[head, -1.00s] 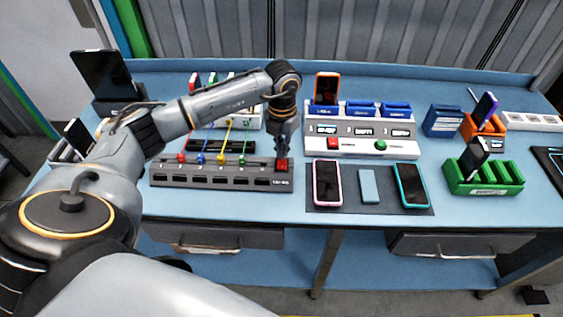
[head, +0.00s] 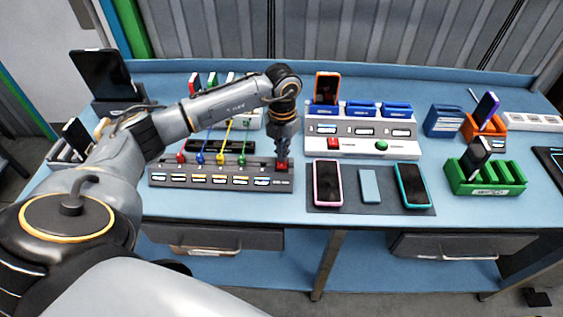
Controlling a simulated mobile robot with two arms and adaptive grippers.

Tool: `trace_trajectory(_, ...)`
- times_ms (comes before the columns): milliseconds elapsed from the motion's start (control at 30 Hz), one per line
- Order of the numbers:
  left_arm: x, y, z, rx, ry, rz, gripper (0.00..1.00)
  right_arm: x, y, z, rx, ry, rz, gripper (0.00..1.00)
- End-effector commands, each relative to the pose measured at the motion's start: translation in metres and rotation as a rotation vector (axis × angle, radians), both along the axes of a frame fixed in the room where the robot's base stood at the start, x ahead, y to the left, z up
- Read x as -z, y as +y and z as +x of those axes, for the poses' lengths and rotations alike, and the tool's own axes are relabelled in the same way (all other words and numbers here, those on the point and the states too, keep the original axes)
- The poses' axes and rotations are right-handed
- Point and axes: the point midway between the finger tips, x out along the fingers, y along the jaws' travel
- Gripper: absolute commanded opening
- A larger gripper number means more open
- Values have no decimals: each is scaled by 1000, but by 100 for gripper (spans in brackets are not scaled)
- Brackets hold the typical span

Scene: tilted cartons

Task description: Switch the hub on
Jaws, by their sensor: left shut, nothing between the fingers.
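The hub (head: 160,180) is a long dark grey strip on the blue table, with a row of small displays along its front. The displays are lit, white with coloured bands. Several plugs with red, blue, yellow and green cables stand along its back edge. A red switch (head: 282,168) sits at its right end. My left gripper (head: 284,155) points down, shut and empty, right at the red switch. I cannot tell whether the fingertips touch it. My right gripper is not in view.
A white charging station (head: 400,149) with blue slots, a red button and a green button stands right of the gripper. Phones lie on a dark mat (head: 380,207) in front of it. A green rack (head: 486,187) stands at the right.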

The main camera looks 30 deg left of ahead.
Motion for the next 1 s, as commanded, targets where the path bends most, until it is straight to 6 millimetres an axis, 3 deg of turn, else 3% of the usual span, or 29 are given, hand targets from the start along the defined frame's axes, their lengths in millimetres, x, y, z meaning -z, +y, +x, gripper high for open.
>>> trace_trajectory(167,0,0,-2,1,8,1,0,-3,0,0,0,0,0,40)
trace_trajectory(1000,-67,0,-1,0,4,0,0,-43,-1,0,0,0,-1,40)
